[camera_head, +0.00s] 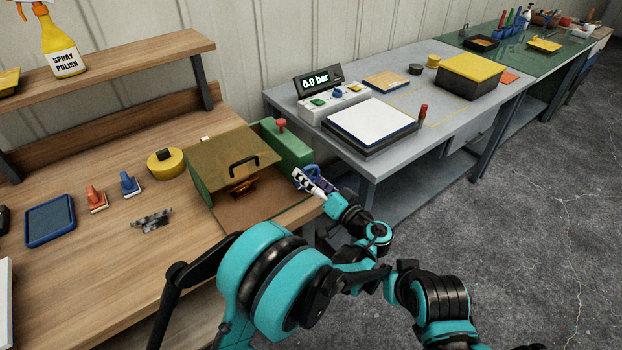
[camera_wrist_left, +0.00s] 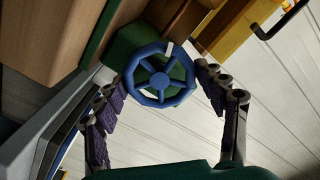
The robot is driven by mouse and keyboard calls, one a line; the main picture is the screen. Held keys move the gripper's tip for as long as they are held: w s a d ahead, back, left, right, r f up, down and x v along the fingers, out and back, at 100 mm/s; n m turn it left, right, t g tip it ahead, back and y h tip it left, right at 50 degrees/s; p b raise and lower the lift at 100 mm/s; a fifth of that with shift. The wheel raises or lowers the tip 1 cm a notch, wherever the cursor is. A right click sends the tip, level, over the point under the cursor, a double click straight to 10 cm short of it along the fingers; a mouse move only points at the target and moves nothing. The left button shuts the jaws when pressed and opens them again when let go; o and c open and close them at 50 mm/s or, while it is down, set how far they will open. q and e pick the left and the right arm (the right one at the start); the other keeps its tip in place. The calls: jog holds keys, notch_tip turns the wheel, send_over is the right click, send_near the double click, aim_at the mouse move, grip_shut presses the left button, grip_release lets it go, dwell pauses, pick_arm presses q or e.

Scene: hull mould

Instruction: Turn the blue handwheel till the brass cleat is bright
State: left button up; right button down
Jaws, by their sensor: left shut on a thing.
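The blue handwheel (camera_wrist_left: 152,92) has several spokes and a white mark at the top of its rim in the left wrist view. It sits on the end of a green housing (camera_wrist_left: 122,48). My left gripper (camera_wrist_left: 158,104) has a finger on either side of the wheel and is shut on its rim. In the head view my left gripper (camera_head: 312,182) is at the right side of the green box (camera_head: 203,195), largely hiding the wheel. Under the box's tinted lid (camera_head: 228,157) a brownish-orange piece, apparently the brass cleat (camera_head: 243,187), looks dark. My right gripper is out of view.
A red-knobbed lever (camera_head: 281,126) stands on the green housing behind the wheel. The grey table (camera_head: 400,150) at right holds a gauge (camera_head: 318,81) reading 0.0 bar. On the wooden bench are a yellow round tool (camera_head: 165,163), stamps and a blue tray (camera_head: 50,220).

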pick_arm(q)
jog(key=shift+n, duration=0.6)
jog(key=o, duration=0.9)
jog(key=shift+w, duration=0.1)
notch_tip(320, 180, up, 10)
jog(key=shift+r, duration=0.1)
